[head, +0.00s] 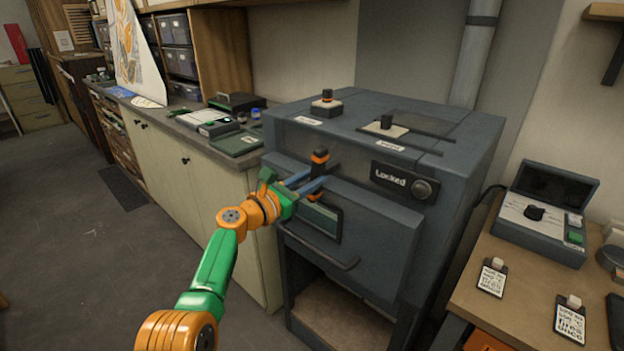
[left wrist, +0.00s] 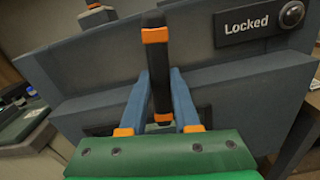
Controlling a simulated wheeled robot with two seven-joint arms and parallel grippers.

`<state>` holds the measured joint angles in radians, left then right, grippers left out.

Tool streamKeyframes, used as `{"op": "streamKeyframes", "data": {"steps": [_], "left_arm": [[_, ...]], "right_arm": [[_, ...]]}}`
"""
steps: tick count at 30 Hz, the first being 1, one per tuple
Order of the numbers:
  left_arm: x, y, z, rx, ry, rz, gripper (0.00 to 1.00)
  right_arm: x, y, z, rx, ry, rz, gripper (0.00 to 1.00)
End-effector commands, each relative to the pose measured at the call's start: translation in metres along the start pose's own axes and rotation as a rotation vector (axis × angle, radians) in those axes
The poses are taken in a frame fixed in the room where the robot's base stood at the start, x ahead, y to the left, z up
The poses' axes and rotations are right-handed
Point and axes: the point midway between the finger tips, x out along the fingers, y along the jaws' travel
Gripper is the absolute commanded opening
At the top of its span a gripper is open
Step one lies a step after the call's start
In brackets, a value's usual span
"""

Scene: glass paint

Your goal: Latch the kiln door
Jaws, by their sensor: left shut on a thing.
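The kiln (head: 455,150) is a dark blue-grey box with its door (head: 375,235) at the front. The door looks closed, with a small window (head: 322,218) and a bar handle (head: 318,248). The latch handle (head: 320,156), black with orange bands, stands upright on the front; it also shows in the left wrist view (left wrist: 156,62). My left gripper (head: 314,180) is shut on the latch handle, one blue finger on each side (left wrist: 160,85). A sign (head: 390,178) beside it reads "Locked", with a round, unlit-looking lamp (head: 423,190). My right gripper is out of view.
Two knobbed blocks (head: 326,104) (head: 386,127) sit on the kiln top. A counter (head: 190,125) with trays and boxes runs along the left. A wooden table (head: 520,290) at right holds a control box (head: 540,220) and tags. Open floor (head: 90,260) lies at left.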

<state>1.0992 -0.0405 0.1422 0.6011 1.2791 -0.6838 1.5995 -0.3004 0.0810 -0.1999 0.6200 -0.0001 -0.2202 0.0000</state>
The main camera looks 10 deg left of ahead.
Motion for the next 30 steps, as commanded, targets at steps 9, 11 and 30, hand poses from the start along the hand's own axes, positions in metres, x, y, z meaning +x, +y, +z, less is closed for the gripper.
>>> {"op": "streamKeyframes", "data": {"steps": [9,11,30], "left_arm": [[-0.0001,-0.0023,-0.0044,-0.14,0.012,-0.006,0.0],[-0.0002,-0.0024,-0.0049,-0.154,0.012,-0.006,0.0],[-0.0003,-0.0033,-0.008,-0.182,0.015,-0.007,0.46]], "right_arm": [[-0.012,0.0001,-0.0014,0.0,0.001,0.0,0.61],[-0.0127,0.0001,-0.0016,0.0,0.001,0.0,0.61],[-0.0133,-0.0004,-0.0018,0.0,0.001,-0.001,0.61]]}}
